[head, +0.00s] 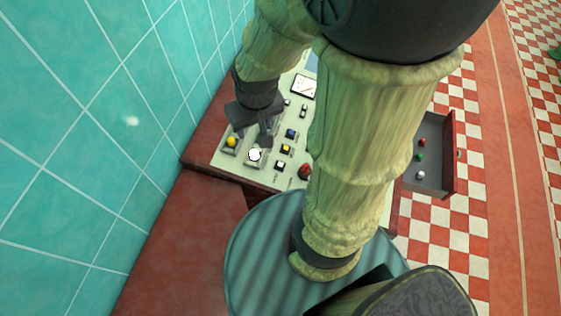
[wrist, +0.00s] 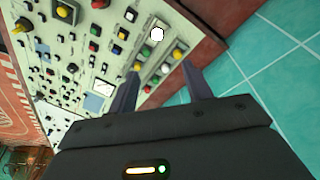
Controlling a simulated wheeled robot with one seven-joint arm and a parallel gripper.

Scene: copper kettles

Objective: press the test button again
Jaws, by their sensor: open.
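The control panel (head: 224,160) is a pale board with rows of coloured buttons; it also fills the upper left of the wrist view (wrist: 75,58). A bright white button (head: 255,154) sits near its front edge, and shows as a white hexagon in the wrist view (wrist: 157,34). A yellow button (head: 231,142) is to its left. Labels are too small to read, so I cannot tell which is the test button. My gripper (head: 252,131) is open and empty over the panel, close to these two buttons. Its fingers are spread in the wrist view (wrist: 161,70). Contact cannot be told.
A teal tiled wall (head: 100,110) stands close on the left. A red mushroom button (head: 305,171) and a small black-and-white button (head: 280,165) are near the front edge. An open grey drawer (head: 432,150) with small coloured pieces juts out at right. My arm hides part of the panel.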

